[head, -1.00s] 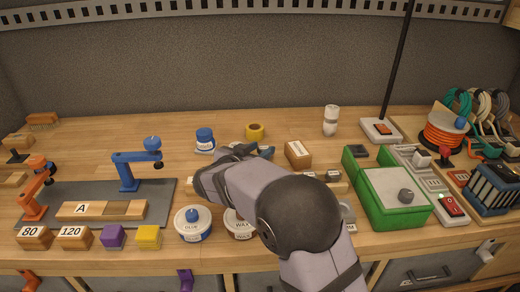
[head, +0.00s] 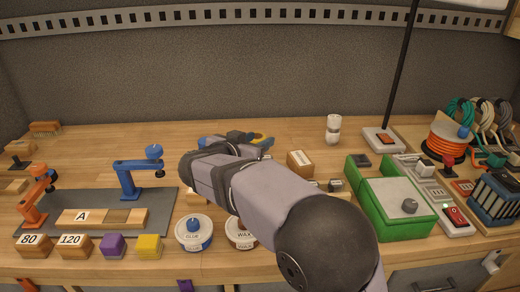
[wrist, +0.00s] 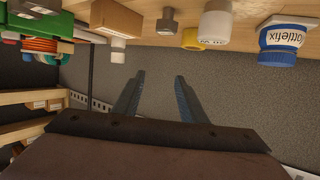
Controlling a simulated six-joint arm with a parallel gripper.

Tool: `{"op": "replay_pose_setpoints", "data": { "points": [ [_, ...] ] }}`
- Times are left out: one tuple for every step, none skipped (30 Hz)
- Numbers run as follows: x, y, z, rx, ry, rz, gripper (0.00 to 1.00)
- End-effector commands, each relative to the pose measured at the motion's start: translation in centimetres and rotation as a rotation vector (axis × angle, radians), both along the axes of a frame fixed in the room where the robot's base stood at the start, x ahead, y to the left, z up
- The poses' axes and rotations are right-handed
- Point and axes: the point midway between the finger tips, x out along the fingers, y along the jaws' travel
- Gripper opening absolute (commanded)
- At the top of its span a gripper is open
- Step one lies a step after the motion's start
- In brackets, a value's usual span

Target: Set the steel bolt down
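My gripper (wrist: 158,95) shows in the wrist view with its two blue-grey fingers apart and only the grey back wall visible between them. In the head view my gripper (head: 256,140) is above the back middle of the bench, in front of the yellow roll (head: 268,141). My own arm hides part of the bench below it.
A blue-capped bottle (wrist: 282,40) and a cardboard box (wrist: 116,18) stand near my gripper. The green box (head: 392,208) is to the right, and the glue tin (head: 193,233) is in front. The back left of the bench (head: 95,150) is clear.

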Motion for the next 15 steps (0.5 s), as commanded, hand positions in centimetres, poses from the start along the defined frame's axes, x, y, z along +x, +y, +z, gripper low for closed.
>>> {"op": "replay_pose_setpoints", "data": {
  "points": [
    [0.0, 0.0, 0.0, 0.0, 0.0, 0.0, 0.38],
    [0.0, 0.0, 0.0, 0.0, 0.0, 0.0, 0.38],
    [0.0, 0.0, 0.0, 0.0, 0.0, 0.0, 0.38],
    [0.0, 0.0, 0.0, 0.0, 0.0, 0.0, 0.38],
    [0.0, 0.0, 0.0, 0.0, 0.0, 0.0, 0.38],
    [0.0, 0.0, 0.0, 0.0, 0.0, 0.0, 0.38],
    [0.0, 0.0, -0.1, 0.0, 0.0, 0.0, 0.38],
    [-0.1, 0.1, -0.2, 0.001, 0.003, 0.001, 0.38],
    [-0.3, 0.2, -0.8, 0.005, 0.011, 0.002, 0.38],
    [-0.6, 0.4, -1.4, 0.009, 0.02, 0.003, 0.38],
    [-0.9, 0.6, -2.1, 0.015, 0.031, 0.004, 0.38],
    [-1.4, 1.0, -3.2, 0.024, 0.047, 0.004, 0.38],
    [-1.8, 1.2, -4.0, 0.031, 0.061, 0.005, 0.38],
    [-2.2, 1.4, -4.7, 0.036, 0.07, 0.004, 0.38],
    [-2.5, 1.5, -5.2, 0.044, 0.078, 0.002, 0.38]
  ]
}}
